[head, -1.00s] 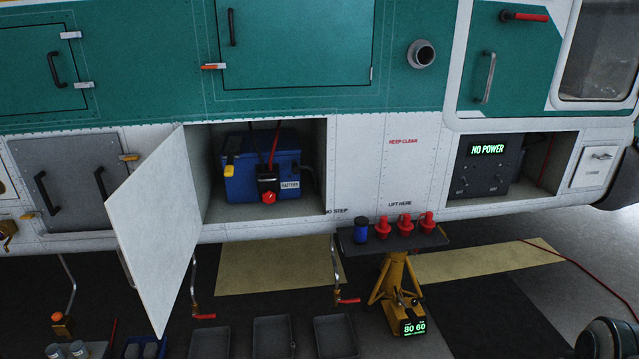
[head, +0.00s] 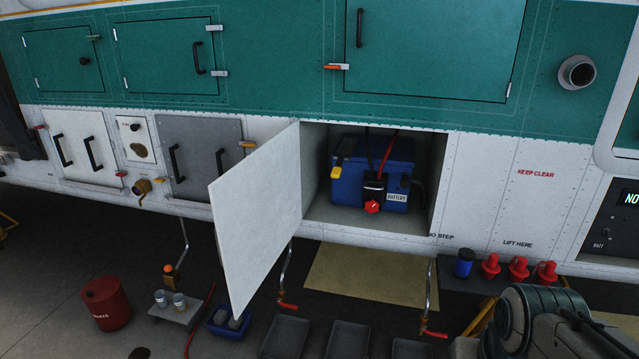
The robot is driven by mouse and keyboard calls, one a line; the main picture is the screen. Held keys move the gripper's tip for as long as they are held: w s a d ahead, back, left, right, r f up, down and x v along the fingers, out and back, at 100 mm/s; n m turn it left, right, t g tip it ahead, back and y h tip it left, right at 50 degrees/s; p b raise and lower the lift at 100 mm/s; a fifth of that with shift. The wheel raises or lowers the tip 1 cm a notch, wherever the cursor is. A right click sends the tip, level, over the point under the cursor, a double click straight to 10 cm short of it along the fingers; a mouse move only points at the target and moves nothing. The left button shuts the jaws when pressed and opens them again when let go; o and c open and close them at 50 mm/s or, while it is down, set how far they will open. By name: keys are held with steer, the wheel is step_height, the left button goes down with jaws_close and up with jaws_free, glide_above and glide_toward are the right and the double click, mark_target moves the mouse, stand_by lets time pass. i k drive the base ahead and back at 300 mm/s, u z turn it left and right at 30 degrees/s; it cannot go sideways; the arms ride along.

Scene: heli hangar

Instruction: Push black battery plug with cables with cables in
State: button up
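The blue battery (head: 345,168) sits inside an open compartment in the helicopter's white lower side. A black battery plug (head: 374,188) with a red knob (head: 372,206) is at the battery's front, and a red cable (head: 387,155) rises from it. I cannot tell how deep the plug sits. A yellow-topped piece (head: 336,173) is at the battery's left end. My arm shows at the lower right, well apart from the battery. My gripper's fingertips cannot be made out.
The white compartment door (head: 262,215) stands open, jutting out on the left of the opening. A shelf with a blue canister (head: 464,262) and red plugs (head: 518,268) is at right. Grey trays (head: 347,340) and a red drum (head: 106,303) stand on the floor.

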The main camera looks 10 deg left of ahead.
mark_target(373, 197)
steer(key=u, duration=0.2)
steer(key=i, duration=1.4)
steer(key=z, duration=0.7)
